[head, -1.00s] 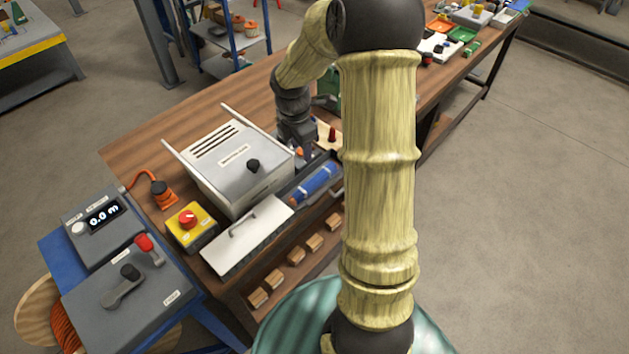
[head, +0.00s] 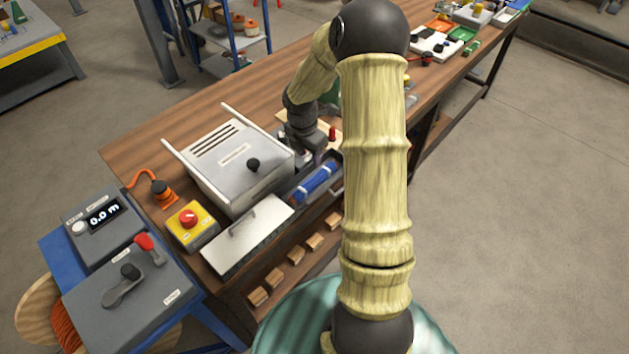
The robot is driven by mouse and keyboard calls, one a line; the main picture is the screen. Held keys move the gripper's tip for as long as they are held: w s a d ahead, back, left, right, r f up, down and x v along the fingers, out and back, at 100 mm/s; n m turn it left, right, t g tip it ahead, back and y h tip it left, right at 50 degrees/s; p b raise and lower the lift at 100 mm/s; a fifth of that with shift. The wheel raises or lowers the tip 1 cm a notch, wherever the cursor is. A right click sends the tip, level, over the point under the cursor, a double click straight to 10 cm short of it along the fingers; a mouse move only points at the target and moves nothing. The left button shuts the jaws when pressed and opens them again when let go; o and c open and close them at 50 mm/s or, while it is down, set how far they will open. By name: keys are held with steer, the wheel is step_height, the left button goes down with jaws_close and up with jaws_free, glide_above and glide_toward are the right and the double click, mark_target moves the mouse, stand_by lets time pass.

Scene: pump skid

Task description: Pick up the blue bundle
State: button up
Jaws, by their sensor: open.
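The blue bundle (head: 317,180) is a roll with light bands near its ends. It lies in a dark tray (head: 292,199) at the front edge of the wooden bench, right of the grey metal box. My gripper (head: 316,160) is just behind the bundle's upper right end, pointing down. It is open, with nothing seen between its fingers. The fingertips are small and partly hidden, so I cannot tell whether they touch the bundle.
The grey box (head: 238,164) with a black knob stands close left of my gripper. A white lid with a handle (head: 247,236) lies in front of it. A yellow box with a red knob (head: 191,226) is further left. A red peg (head: 332,134) stands behind the tray.

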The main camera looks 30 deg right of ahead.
glide_above(314, 178)
steer(key=a, duration=0.1)
steer(key=f, duration=0.6)
steer(key=shift+s+a, duration=0.15)
steer(key=shift+s, duration=0.05)
steer(key=shift+f, duration=0.1)
steer(key=f, duration=0.2)
steer(key=d+f+p, duration=0.1)
steer(key=f, duration=0.2)
steer(key=shift+w+d, duration=0.15)
steer(key=shift+c, duration=0.2)
steer(key=shift+r, duration=0.1)
steer(key=c, duration=0.6)
